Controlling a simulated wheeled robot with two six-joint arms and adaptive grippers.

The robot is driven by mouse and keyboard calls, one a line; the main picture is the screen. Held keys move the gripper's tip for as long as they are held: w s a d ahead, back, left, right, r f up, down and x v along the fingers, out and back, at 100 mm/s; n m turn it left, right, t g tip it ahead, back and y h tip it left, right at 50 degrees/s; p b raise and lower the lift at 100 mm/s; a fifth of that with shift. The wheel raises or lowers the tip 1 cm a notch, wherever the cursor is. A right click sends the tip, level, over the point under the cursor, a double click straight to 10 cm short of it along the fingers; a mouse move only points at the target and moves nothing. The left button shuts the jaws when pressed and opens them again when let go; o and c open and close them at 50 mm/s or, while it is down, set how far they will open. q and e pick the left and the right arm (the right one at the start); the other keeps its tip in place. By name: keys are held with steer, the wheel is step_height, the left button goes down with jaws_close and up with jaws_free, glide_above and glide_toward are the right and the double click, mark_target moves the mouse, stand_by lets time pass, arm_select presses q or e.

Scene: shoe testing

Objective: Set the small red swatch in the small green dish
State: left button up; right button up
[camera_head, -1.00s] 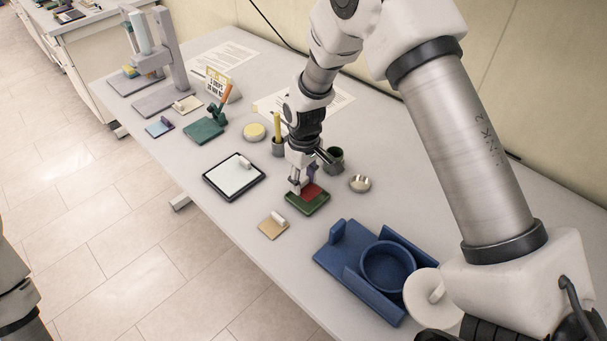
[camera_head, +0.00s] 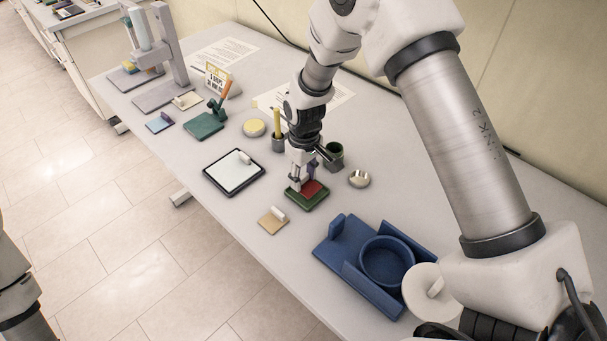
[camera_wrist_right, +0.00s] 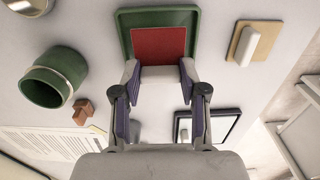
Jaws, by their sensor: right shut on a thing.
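The red swatch (camera_head: 315,189) is a small flat square that lies within the outline of the green dish (camera_head: 306,205). My right gripper (camera_head: 299,184) is over the dish's left side. In the right wrist view its fingers (camera_wrist_right: 160,74) are shut on the swatch's pale grip at the near edge. The fingers partly hide the swatch and dish in the head view. My left gripper is out of view.
A tan swatch with a white grip (camera_head: 272,221) lies in front of the dish. A black-framed white pad (camera_head: 233,177) is to the left. A dark green cup (camera_head: 334,160) and metal bowl (camera_head: 359,179) stand behind. A blue fixture (camera_head: 340,255) is at right.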

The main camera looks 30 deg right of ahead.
mark_target(304, 178)
steer(key=shift+p, duration=0.3)
stand_by(0.6)
steer(key=shift+f+b, duration=0.4)
steer(key=shift+f, duration=0.6)
steer(key=o, duration=0.8)
step_height(304, 178, up, 12)
steer(key=shift+d, duration=0.1)
stand_by(0.5)
